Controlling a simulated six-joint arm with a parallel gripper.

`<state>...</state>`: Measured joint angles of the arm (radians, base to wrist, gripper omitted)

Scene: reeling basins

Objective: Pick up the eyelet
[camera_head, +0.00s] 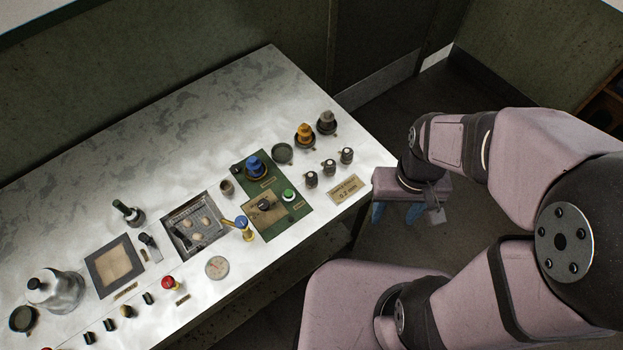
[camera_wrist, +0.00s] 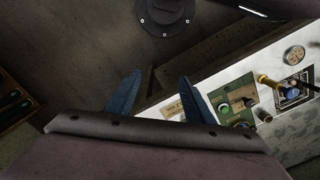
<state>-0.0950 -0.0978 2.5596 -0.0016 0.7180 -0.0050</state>
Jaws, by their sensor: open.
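I cannot tell for certain which thing is the eyelet. Three small dark pieces with pale tops stand in a row near the table's right end: a left one (camera_head: 311,179), a middle one (camera_head: 329,167) and a right one (camera_head: 346,155). A small tan label plate (camera_head: 347,190) lies in front of them, with print that seems to give a size in mm. My gripper (camera_head: 396,212) hangs beyond the table's right edge, apart from everything. Its blue fingers are spread and empty, also in the wrist view (camera_wrist: 160,80).
A green board (camera_head: 292,212) with a blue-topped piece (camera_head: 256,167) lies left of the row. Orange (camera_head: 304,134) and grey (camera_head: 327,122) pieces stand behind. A metal basin (camera_head: 212,238) and a kettle (camera_head: 55,290) are farther left. The table's back is clear.

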